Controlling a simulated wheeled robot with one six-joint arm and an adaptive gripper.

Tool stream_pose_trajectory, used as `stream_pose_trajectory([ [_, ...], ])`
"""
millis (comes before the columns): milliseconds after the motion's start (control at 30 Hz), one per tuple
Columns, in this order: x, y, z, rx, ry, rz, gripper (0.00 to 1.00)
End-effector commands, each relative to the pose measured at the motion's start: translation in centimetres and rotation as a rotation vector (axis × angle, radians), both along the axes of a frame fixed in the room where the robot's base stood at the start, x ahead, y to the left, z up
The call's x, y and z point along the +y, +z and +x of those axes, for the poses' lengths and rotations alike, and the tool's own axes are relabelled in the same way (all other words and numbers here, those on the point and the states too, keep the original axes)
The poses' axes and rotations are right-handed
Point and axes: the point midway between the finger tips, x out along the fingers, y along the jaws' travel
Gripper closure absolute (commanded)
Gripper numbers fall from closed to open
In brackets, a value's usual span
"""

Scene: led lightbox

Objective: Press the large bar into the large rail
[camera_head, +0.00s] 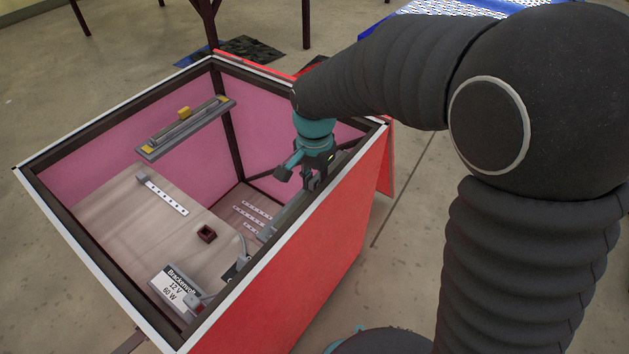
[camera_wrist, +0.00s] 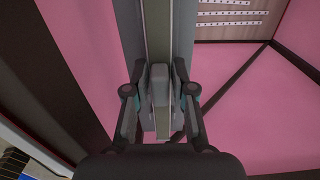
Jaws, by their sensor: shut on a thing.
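My gripper (camera_head: 312,178) reaches down inside the box along its right wall. In the wrist view my gripper (camera_wrist: 159,82) is shut on a small grey block on the large bar (camera_wrist: 158,28), a long narrow grey-green strip. The large bar runs along the large rail (camera_wrist: 182,28), a wider grey channel at the wall. The large rail also shows in the head view (camera_head: 289,212), partly hidden by my gripper. The bar looks lined up with the rail, but I cannot tell whether it is fully seated.
The box has a red outer wall (camera_head: 330,245) and pink inside. A smaller rail with yellow pieces (camera_head: 186,128) is on the far left wall.

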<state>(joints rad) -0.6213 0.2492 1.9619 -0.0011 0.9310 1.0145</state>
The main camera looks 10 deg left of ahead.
Motion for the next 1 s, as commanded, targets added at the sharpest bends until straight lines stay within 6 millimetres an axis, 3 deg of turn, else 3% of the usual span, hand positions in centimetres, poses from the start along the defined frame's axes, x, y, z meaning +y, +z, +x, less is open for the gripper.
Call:
stream_pose_trajectory([
  [300, 0.0, -0.7, 0.0, 0.0, 0.0, 0.0, 1.0],
  [333, 0.0, -0.7, 0.0, 0.0, 0.0, 0.0, 0.73],
  [433, 0.0, -0.7, 0.0, 0.0, 0.0, 0.0, 0.48],
  [467, 0.0, -0.7, 0.0, 0.0, 0.0, 0.0, 0.46],
  [767, 0.0, -0.5, 0.0, 0.0, 0.0, -0.001, 0.46],
  [1000, 0.0, 1.0, 0.0, -0.001, 0.0, 0.0, 0.46],
])
